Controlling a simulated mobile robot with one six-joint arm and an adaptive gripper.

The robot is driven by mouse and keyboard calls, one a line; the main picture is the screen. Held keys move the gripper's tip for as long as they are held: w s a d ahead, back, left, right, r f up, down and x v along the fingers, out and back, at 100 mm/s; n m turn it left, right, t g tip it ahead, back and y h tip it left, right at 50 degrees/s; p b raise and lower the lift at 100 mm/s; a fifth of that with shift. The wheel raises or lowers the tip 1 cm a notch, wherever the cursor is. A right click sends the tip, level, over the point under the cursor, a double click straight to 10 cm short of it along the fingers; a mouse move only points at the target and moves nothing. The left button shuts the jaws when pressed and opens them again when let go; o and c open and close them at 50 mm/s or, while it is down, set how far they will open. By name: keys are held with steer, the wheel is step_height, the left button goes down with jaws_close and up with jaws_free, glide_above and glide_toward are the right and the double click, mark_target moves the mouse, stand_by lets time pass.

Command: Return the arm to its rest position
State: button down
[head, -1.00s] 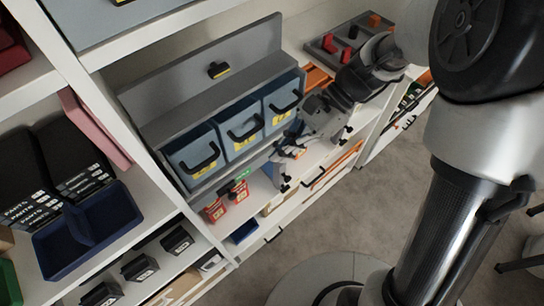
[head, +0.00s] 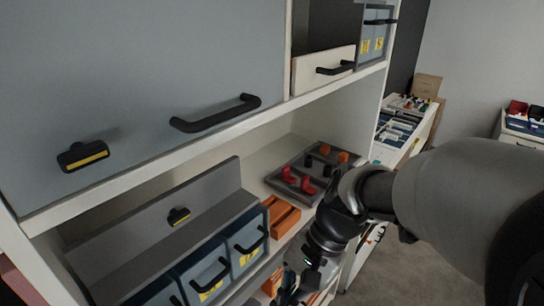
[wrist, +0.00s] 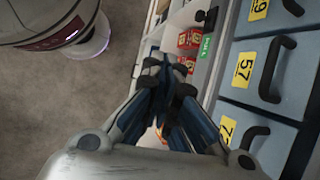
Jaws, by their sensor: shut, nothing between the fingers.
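My gripper (head: 286,290) shows at the bottom of the head view, in front of the shelf unit and partly cut off by the lower edge. In the wrist view my gripper (wrist: 170,78) has its fingers together, with nothing between them. It is close beside a row of blue-grey drawers (wrist: 260,72) with black handles and yellow number labels. My arm reaches in from the right of the head view, bent down at the wrist.
The blue-grey drawers (head: 205,280) sit on the shelf, with orange bins (head: 281,216) beside them. A grey tray (head: 270,182) holds red, black and orange pieces. A large grey cabinet door (head: 140,75) is above. Red boxes (wrist: 184,66) stand near the fingertips. Open floor (wrist: 100,95) lies left.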

steer(key=s+d+n+t+h+b, duration=0.4)
steer(key=s+d+n+t, duration=0.3)
steer(key=d, duration=0.5)
steer(key=shift+h+b, duration=0.4)
steer(key=shift+b, duration=0.35)
steer(key=shift+f, duration=0.1)
